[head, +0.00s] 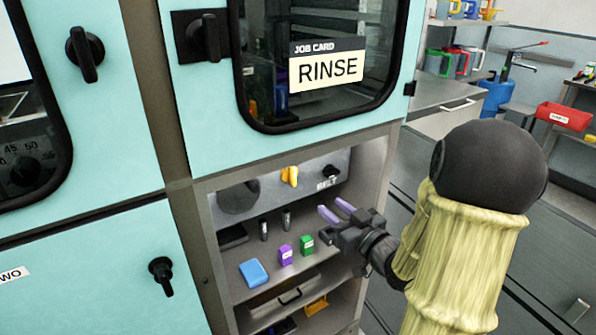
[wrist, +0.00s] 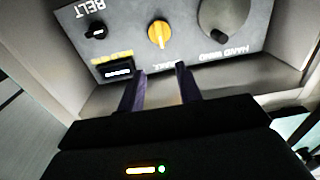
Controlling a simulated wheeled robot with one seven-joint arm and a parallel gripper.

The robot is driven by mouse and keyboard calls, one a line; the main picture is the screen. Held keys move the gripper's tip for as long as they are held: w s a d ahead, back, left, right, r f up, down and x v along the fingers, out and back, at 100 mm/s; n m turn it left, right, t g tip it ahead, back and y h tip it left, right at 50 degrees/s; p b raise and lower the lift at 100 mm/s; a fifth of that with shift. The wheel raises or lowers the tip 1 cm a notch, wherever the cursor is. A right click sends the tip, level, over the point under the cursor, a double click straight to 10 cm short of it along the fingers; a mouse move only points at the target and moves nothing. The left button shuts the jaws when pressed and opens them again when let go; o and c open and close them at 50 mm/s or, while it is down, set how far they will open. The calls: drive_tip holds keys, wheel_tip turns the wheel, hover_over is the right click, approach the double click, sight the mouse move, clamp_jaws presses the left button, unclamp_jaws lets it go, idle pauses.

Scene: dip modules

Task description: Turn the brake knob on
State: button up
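A yellow knob (head: 289,176) sits on the grey panel at the back of the open bay, under the window door. It also shows in the wrist view (wrist: 159,34), where the panel appears upside down; its grip stands about upright, with a pale mark. The label by it is too blurred to read. My gripper (head: 332,207) is inside the bay, below and right of the knob in the head view. Its two purple fingers (wrist: 160,70) are apart with nothing between them. Their tips point at the panel, short of the knob and not touching it.
A small black knob (wrist: 96,31) marked BELT and a dark round hand wheel (wrist: 224,18) flank the yellow knob. A black block (wrist: 117,71) sits near the left finger. Purple (head: 285,254) and green (head: 306,245) boxes and a blue item (head: 253,273) are on the shelf below.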

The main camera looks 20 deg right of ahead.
sight(295, 177)
drive_tip(key=p+x, duration=0.3)
drive_tip(key=x, duration=1.2)
drive_tip(key=shift+w+a+f, duration=0.1)
drive_tip(key=shift+w+a, duration=0.15)
drive_tip(key=shift+c, duration=0.4)
clamp_jaws()
